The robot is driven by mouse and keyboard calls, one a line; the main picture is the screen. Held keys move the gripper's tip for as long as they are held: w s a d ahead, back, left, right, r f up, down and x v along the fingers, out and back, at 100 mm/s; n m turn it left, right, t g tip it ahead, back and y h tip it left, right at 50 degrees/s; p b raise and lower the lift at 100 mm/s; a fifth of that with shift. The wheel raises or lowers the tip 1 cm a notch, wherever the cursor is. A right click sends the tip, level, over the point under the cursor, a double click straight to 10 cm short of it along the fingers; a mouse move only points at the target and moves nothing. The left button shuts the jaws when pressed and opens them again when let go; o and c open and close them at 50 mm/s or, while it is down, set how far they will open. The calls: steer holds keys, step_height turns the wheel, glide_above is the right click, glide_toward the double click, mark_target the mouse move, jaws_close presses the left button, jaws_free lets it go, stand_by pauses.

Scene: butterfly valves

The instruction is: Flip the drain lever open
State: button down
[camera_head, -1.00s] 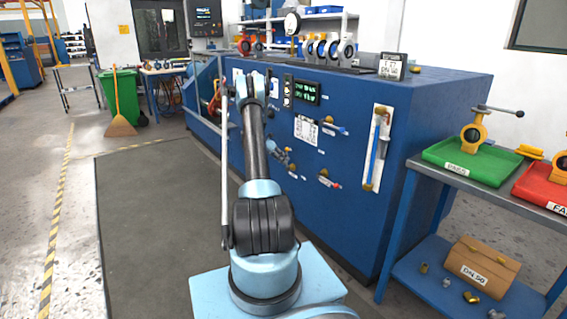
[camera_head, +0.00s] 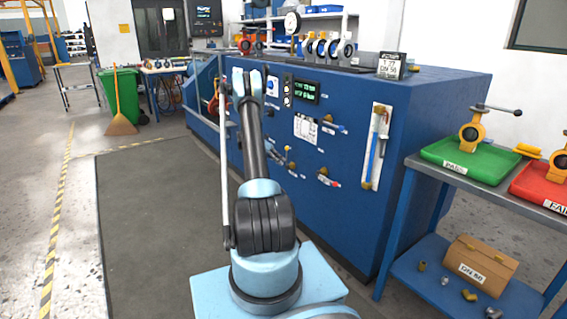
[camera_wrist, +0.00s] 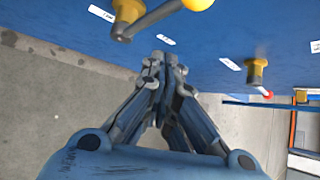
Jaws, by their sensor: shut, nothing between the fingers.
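Several valve levers sit on the front of the blue test bench (camera_head: 350,215); their labels are too small to read, so I cannot tell which is the drain lever.
The bench front is close to my gripper. A side table (camera_head: 545,207) with a green tray (camera_head: 490,170) and a red tray (camera_head: 545,190) stands at the right. A dark floor mat (camera_head: 165,220) lies clear at the left.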

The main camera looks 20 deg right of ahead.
steer(key=w+a, duration=0.3)
steer(key=a, duration=0.2)
steer(key=shift+w, duration=0.4)
steer(key=shift+r, duration=0.1)
